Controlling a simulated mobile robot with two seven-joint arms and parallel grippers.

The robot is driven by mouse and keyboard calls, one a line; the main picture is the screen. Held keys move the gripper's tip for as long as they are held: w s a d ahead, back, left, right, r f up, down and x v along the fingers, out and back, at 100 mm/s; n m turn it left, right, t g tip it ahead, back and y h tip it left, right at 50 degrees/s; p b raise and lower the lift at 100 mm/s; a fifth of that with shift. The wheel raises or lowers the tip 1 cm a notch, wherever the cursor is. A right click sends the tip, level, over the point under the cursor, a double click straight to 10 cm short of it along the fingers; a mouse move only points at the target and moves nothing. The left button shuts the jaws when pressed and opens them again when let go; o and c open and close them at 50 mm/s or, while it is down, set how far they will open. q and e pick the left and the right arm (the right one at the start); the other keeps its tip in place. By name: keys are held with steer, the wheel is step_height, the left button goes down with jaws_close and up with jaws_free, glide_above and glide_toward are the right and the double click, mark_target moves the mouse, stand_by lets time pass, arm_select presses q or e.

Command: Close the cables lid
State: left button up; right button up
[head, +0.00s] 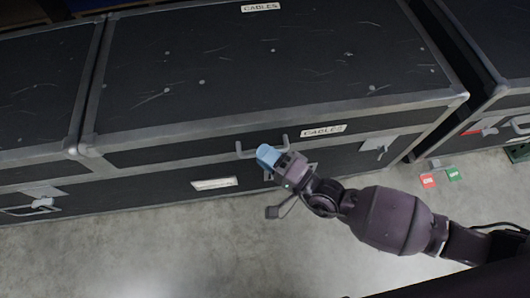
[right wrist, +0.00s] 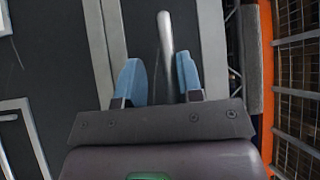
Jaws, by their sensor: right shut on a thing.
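The cables lid (head: 270,60) is a black panel with grey metal edges and white CABLES labels, on a wide black case. It lies low over the case body; I cannot tell whether a thin gap stays at the seam. A grey bar handle (head: 246,152) stands out from its front, below the front edge. My right gripper (head: 268,155) has its blue fingertips at this handle. In the right wrist view the handle bar (right wrist: 165,45) runs between the blue fingers (right wrist: 160,78); the gripper is shut on it. My left gripper is not in view.
Similar black cases stand close on the left (head: 45,90) and right (head: 505,60). The case front has latches (head: 378,147). Red (head: 428,181) and green (head: 453,173) tags are at the right. The grey concrete floor (head: 130,255) in front is clear. An orange post (right wrist: 266,80) with wire mesh shows in the wrist view.

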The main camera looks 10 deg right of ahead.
arm_select(q)
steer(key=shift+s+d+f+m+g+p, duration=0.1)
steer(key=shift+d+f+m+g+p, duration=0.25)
steer(key=shift+p, duration=0.6)
arm_select(e)
steer(key=v, duration=1)
steer(key=shift+s+d, duration=0.15)
steer(key=shift+d, duration=0.05)
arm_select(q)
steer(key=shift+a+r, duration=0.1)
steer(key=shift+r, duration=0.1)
